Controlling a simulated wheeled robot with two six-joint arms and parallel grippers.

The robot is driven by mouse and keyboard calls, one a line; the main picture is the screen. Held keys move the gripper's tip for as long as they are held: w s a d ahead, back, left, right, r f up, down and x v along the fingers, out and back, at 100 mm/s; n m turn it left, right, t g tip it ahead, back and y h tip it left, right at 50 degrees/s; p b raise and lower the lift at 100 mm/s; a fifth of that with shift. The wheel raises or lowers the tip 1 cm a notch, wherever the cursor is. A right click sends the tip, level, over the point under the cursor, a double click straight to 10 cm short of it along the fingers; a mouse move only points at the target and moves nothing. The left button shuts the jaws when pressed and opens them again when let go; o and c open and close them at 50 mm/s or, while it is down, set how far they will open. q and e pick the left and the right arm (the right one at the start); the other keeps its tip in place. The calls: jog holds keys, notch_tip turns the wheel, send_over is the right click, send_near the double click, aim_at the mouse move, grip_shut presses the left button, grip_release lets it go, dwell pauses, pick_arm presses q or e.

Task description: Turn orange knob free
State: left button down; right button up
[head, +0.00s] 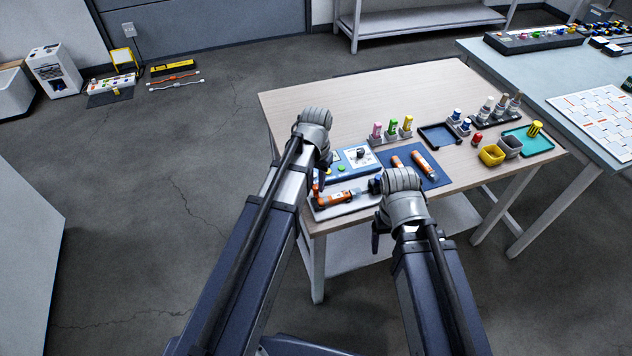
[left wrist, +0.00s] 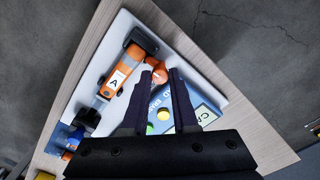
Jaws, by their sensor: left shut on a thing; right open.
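An orange sensor body (head: 335,198) lies on a light grey tray (head: 345,209) at the table's near left corner. In the left wrist view the sensor (left wrist: 118,80) has a white label "A" and dark end parts. The orange knob (left wrist: 158,72) sits beside its body. My left gripper (left wrist: 161,78) is shut on the knob, its fingertips at either side. In the head view my left gripper (head: 319,182) is partly hidden by its own wrist.
A blue panel (head: 351,163) with buttons stands just behind the tray. A dark blue mat (head: 432,178) with more orange sensors lies to its right. The table's back is clear.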

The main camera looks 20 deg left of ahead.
pick_arm(q)
jog(key=shift+n, duration=0.3)
jog(key=n, duration=0.8)
jog(key=shift+n, duration=0.3)
jog(key=n, duration=0.4)
jog(key=shift+n, duration=2.2)
jog(key=c, duration=0.7)
grip_release()
